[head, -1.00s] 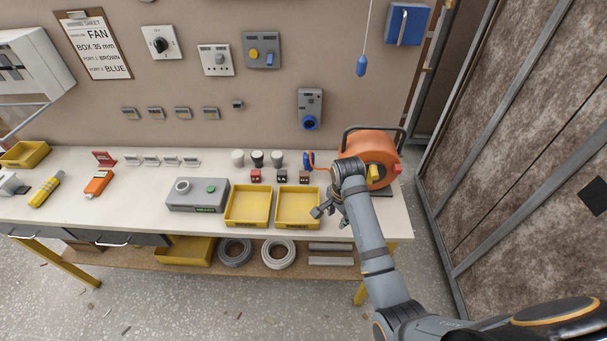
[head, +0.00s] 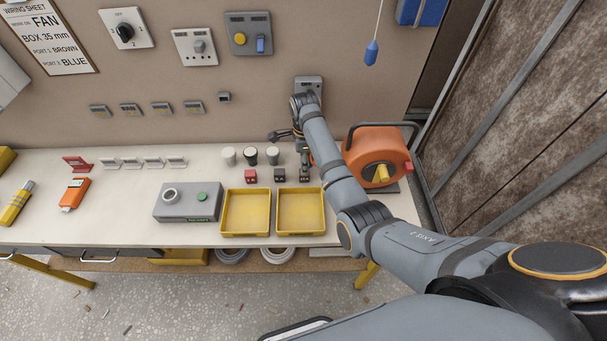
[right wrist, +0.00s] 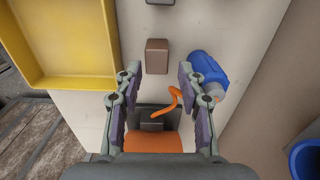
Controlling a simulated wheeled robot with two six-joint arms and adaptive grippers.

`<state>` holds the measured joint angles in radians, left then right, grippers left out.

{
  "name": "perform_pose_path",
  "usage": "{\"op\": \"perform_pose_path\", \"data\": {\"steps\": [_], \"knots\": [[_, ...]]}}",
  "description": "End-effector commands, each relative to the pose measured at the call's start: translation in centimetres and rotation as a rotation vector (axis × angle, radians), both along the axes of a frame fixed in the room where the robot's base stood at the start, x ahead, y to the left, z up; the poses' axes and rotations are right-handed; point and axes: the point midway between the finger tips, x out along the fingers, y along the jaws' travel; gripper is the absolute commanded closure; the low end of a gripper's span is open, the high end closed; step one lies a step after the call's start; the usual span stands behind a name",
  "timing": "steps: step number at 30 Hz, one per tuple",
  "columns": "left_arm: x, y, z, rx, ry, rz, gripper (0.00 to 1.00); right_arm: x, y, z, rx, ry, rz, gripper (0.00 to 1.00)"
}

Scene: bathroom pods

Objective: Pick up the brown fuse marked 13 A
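The brown fuse (right wrist: 157,57) is a small block on the bench. In the right wrist view it lies just beyond and between the fingertips, untouched; its marking cannot be read. In the head view the brown fuse (head: 305,175) is rightmost of a row of three, partly covered by a finger. The others are a dark grey fuse (head: 279,175) and a red one (head: 251,177). My right gripper (head: 291,146) is open and empty above the back of the bench; its fingers also frame the right wrist view (right wrist: 153,82). My left gripper is not in view.
Two yellow trays (head: 325,212) stand in front of the fuses. An orange cable reel (head: 372,158) stands to the right. A blue plug (right wrist: 207,75) on an orange cable lies beside the right finger.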

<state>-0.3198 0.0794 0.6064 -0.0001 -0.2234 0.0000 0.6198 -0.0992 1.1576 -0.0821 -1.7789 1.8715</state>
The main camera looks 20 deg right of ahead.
Motion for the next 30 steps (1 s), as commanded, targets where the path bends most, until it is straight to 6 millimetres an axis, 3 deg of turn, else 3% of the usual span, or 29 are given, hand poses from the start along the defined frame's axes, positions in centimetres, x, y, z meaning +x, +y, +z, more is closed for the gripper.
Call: {"op": "perform_pose_path", "data": {"steps": [3,6,9,12,15,18,26,30], "knots": [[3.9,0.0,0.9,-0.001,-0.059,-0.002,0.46,-0.2,0.1,-0.7,-0.001,0.005,0.000,0.60],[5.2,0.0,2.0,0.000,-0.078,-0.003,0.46,-0.4,0.3,-2.4,-0.001,0.005,0.001,0.60],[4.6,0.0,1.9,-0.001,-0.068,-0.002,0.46,-0.3,0.3,-4.2,0.000,0.002,0.000,0.60],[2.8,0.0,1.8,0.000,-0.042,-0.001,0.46,-0.3,0.3,-5.0,-0.001,0.001,0.000,0.60],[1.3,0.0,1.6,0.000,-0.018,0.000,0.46,-0.3,0.3,-5.2,0.000,0.000,0.000,0.60],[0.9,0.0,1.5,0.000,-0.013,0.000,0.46,-0.3,0.3,-5.2,0.000,0.000,0.000,0.60],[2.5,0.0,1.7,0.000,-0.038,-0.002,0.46,-0.3,0.3,-5.2,0.000,0.000,0.000,0.94],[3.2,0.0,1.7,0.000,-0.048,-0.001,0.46,-0.3,0.3,-5.2,0.000,0.000,0.000,0.94]]}}
